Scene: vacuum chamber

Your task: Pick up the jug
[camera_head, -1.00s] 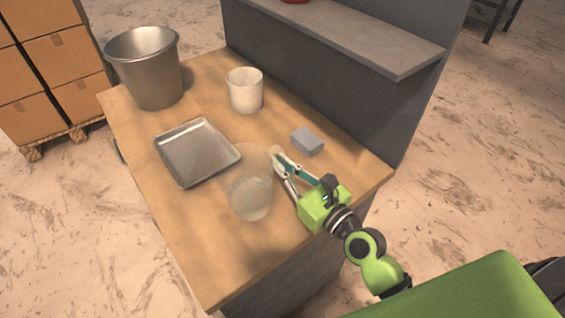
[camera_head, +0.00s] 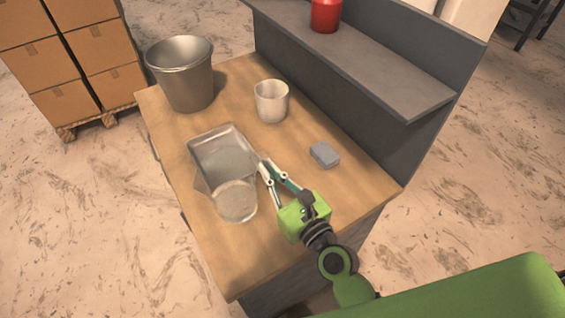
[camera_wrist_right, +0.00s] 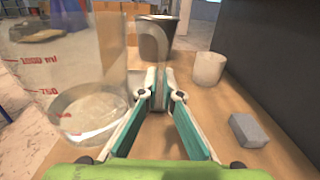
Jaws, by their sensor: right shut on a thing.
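The jug (camera_head: 236,199) is clear, with red volume marks that show in the right wrist view (camera_wrist_right: 85,100). In the head view it stands near the front of the wooden table, its upper part overlapping the metal tray. My right gripper (camera_head: 262,165) is at the jug's right side, shut on its handle. In the wrist view the fingertips (camera_wrist_right: 154,88) meet around the handle, with the jug body to their left. The jug looks about upright. I cannot tell whether its base is clear of the table. My left gripper is not in view.
The metal tray (camera_head: 198,143) lies behind the jug. A metal bucket (camera_head: 186,85) and a white cup (camera_head: 271,103) stand farther back. A grey block (camera_head: 325,155) lies right of the gripper. A grey shelf (camera_head: 400,85) with a red can (camera_head: 325,14) borders the right side.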

